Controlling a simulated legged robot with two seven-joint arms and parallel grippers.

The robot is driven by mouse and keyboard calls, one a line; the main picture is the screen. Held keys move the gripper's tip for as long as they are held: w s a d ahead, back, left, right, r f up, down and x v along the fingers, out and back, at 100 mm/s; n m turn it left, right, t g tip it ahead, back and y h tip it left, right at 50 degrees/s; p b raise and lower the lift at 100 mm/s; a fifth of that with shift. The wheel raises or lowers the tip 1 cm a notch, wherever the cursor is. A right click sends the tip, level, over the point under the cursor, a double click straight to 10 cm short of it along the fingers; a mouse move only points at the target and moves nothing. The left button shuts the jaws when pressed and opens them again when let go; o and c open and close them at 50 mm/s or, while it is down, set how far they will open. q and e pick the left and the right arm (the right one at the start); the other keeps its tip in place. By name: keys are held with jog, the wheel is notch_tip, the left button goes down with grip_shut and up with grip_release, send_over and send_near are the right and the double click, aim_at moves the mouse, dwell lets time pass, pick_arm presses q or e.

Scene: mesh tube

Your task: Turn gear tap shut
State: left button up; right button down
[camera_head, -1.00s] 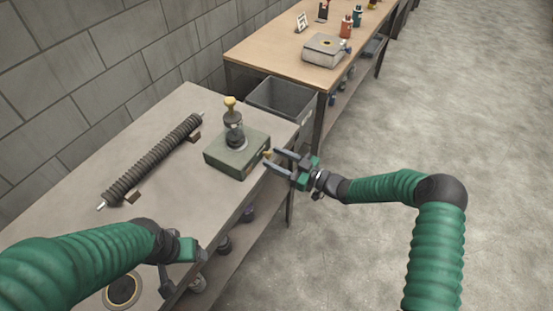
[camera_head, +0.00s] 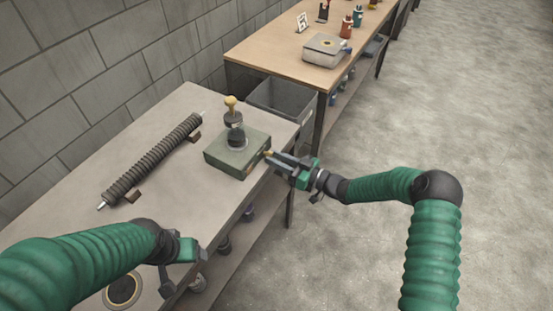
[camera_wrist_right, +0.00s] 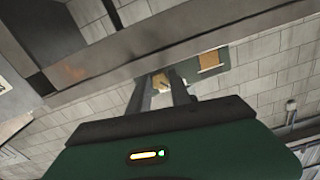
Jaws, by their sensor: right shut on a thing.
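A ribbed dark tube (camera_head: 152,162) lies on small supports at the left of the bench (camera_head: 70,235). A grey bin (camera_head: 282,98) stands behind the box. A round black disc (camera_head: 122,289) lies at the near left. A second table (camera_head: 270,52) stands farther back.

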jog(key=shift+d, duration=0.1)
jog(key=c, duration=1.2)
grip_release()
jog(key=v, duration=1.6)
jog(key=shift+s+d, duration=0.2)
jog(key=shift+d, duration=0.2)
jog(key=shift+m, duration=0.3)
